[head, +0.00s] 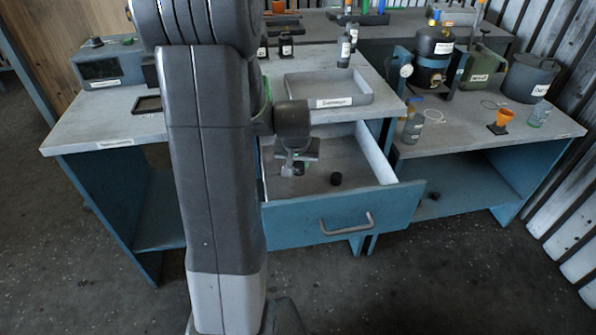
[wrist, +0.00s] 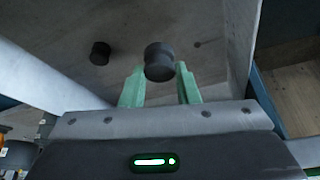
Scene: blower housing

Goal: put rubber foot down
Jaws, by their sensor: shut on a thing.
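A small black rubber foot (wrist: 159,62) is held between the green fingertips of my gripper (wrist: 160,85) in the wrist view. In the head view my gripper (head: 292,169) is inside the open drawer (head: 320,214), and the held foot (head: 299,168) shows as a small dark shape at its tip. A second black rubber foot (head: 336,179) lies on the drawer floor to the right; it also shows in the wrist view (wrist: 100,53). I cannot tell whether the held foot touches the drawer floor.
The worktop above the drawer carries a shallow tray (head: 328,92) and bottles (head: 345,48). The right bench holds an orange funnel (head: 502,117), a bucket (head: 529,78) and a black tank (head: 433,58). Another small dark piece (head: 433,196) lies on the right lower shelf. The drawer floor around the feet is mostly clear.

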